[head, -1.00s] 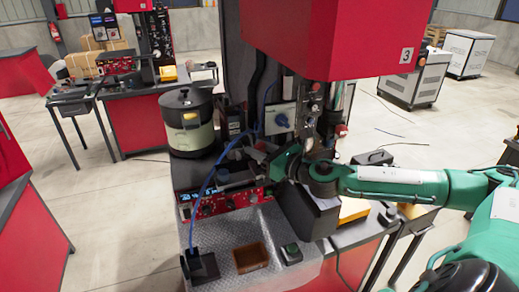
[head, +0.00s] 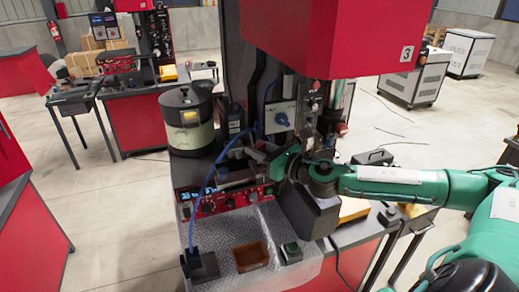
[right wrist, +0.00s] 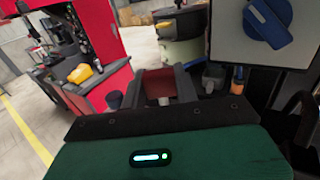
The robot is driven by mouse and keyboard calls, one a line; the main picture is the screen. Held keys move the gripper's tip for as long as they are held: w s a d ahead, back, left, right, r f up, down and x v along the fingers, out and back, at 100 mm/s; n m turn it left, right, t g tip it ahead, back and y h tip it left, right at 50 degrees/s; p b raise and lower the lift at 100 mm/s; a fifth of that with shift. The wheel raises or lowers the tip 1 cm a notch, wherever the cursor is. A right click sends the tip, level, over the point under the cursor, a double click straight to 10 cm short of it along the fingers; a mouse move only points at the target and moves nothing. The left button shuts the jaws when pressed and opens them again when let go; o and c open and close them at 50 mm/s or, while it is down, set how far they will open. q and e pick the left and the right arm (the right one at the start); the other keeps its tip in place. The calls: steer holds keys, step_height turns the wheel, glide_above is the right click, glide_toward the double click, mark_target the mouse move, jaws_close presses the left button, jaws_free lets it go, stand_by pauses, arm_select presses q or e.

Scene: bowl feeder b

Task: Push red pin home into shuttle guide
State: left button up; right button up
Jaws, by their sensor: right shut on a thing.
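My right gripper (head: 268,160) reaches in from the right, low over the machine bench behind the red control panel. Its fingertips are small and partly hidden there. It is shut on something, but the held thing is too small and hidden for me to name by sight. In the right wrist view, the green gripper body fills the bottom. The red pin cannot be made out for certain. My left gripper is not in view.
The bowl feeder (head: 188,122) stands at the back left. A red control panel (head: 222,202) with knobs lies in front of the gripper. A red housing (head: 330,35) hangs above.

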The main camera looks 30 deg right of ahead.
steer(key=shift+f+b, duration=1.35)
steer(key=shift+f, duration=0.7)
stand_by(6.0)
